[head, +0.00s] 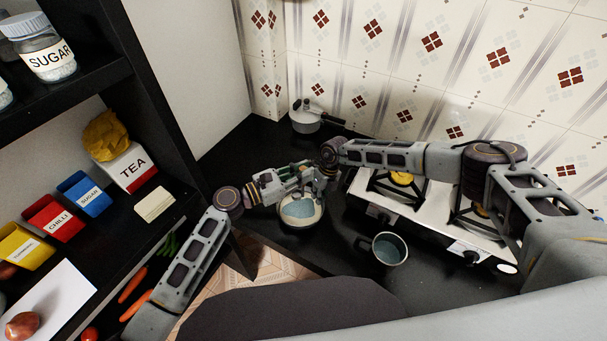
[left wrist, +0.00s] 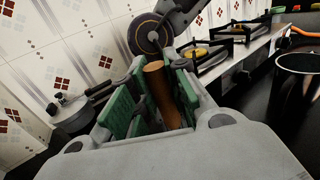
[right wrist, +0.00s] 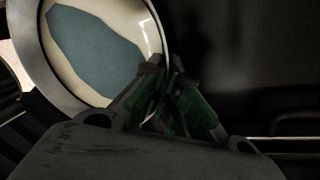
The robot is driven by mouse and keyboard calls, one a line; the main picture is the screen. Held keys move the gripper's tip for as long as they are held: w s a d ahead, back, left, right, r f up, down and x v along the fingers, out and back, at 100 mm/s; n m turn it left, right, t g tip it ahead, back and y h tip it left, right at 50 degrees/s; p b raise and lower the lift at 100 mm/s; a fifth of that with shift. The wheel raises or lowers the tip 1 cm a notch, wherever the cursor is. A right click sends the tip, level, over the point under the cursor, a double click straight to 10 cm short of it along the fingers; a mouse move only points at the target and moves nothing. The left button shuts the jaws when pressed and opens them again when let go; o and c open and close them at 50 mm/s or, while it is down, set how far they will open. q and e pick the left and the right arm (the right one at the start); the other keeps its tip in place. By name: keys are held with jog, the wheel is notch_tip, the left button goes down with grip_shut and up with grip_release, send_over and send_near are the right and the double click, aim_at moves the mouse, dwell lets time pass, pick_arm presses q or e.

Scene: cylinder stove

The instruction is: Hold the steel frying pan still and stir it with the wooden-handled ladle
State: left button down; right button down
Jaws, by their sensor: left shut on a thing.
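A round steel pan (head: 289,222) with a cream inside and a blue-grey patch in it sits on the black counter. It also shows in the right wrist view (right wrist: 150,30). My left gripper (head: 303,172) is above the pan. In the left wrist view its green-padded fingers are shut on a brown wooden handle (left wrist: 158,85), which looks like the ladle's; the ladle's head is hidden. My right gripper (head: 325,182) is at the pan's edge. In the right wrist view its fingertips (right wrist: 165,72) are close together at the rim; whether they grip it is unclear.
A steel pot with a dark handle (head: 306,122) stands at the back corner. A small dark pot (head: 389,250) stands on the counter right of the pan. The gas stove (head: 417,197) lies behind it, under my right arm. A shelf with jars and boxes (head: 131,168) is at left.

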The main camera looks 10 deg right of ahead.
aim_at(302, 192)
pick_arm(q)
jog(key=shift+f, duration=0.2)
jog(key=shift+f, duration=4.45)
jog(key=shift+f, duration=0.1)
jog(key=shift+d, duration=0.1)
